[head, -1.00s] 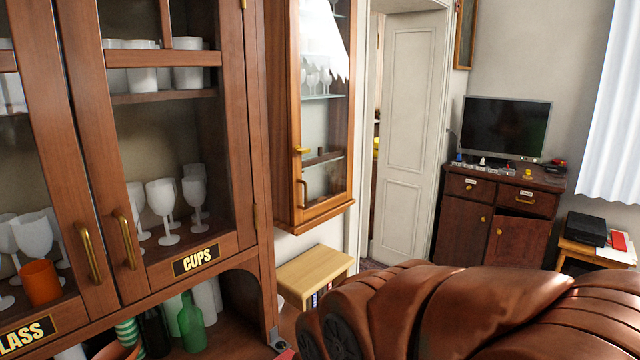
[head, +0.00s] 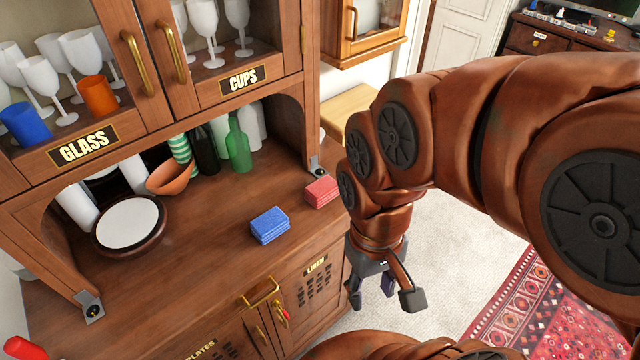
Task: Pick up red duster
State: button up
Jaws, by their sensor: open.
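The red duster (head: 322,191) is a small folded block lying on the wooden cabinet counter (head: 215,250), near its right end. It is fully in view except perhaps its far side. My gripper (head: 384,298) hangs at the end of my arm, pointing down, to the right of and in front of the counter. It is open and empty, apart from the red duster.
A blue folded duster (head: 270,226) lies left of the red one. A cabinet post (head: 309,90) stands behind the red duster. A patterned rug (head: 560,290) lies right.

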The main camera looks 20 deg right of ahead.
aim_at(319, 193)
jog(key=u, duration=2.75)
jog(key=k, duration=0.9)
jog(key=z, duration=0.85)
